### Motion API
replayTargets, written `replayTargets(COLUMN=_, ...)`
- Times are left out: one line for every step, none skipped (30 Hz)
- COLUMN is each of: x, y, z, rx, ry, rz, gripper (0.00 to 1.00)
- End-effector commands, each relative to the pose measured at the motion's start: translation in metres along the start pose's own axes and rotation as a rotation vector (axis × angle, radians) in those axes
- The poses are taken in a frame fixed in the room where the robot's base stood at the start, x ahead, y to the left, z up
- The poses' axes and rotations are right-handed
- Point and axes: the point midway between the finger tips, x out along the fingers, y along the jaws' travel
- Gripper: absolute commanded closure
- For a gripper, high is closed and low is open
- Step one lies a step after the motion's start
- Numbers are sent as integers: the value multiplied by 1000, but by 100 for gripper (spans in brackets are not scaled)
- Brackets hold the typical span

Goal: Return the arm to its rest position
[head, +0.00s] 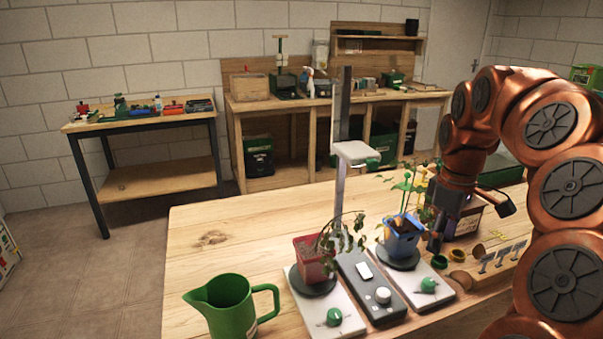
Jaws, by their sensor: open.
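My copper-coloured arm arches in from the right edge of the head view and bends down over the wooden table (235,235). My gripper (437,236) points down just right of the blue pot (402,240), and its fingers look apart with nothing seen between them. I cannot tell whether it touches the pot. The blue pot holds a leafy plant and stands on a dark round plate. A red pot (308,259) with a drooping plant stands on the plate to its left.
A green jug (228,305) stands at the table's front left. The table's left part is clear. Workbenches stand against the back wall.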

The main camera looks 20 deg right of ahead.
Motion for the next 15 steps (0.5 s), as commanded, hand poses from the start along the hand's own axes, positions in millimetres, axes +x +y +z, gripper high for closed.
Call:
replayTargets(x=0, y=0, z=0, rx=0, ry=0, rz=0, gripper=42)
replayTargets(x=0, y=0, z=0, rx=0, ry=0, rz=0, gripper=42)
replayTargets(x=0, y=0, z=0, rx=0, ry=0, rz=0, gripper=42)
replayTargets(x=0, y=0, z=0, rx=0, ry=0, rz=0, gripper=42)
replayTargets(x=0, y=0, z=0, rx=0, ry=0, rz=0, gripper=42)
replayTargets(x=0, y=0, z=0, rx=0, ry=0, rz=0, gripper=42)
replayTargets(x=0, y=0, z=0, rx=0, ry=0, rz=0, gripper=42)
replayTargets(x=0, y=0, z=0, rx=0, ry=0, rz=0, gripper=42)
replayTargets(x=0, y=0, z=0, rx=0, ry=0, rz=0, gripper=42)
replayTargets(x=0, y=0, z=0, rx=0, ry=0, rz=0, gripper=42)
replayTargets(x=0, y=0, z=0, rx=0, ry=0, rz=0, gripper=42)
replayTargets(x=0, y=-4, z=-2, rx=-4, ry=-1, rz=0, gripper=42)
replayTargets(x=1, y=-11, z=-6, rx=-9, ry=-3, rz=-2, gripper=42)
replayTargets(x=2, y=-17, z=-9, rx=-12, ry=-4, rz=-3, gripper=42)
replayTargets(x=3, y=-25, z=-12, rx=-17, ry=-6, rz=-3, gripper=42)
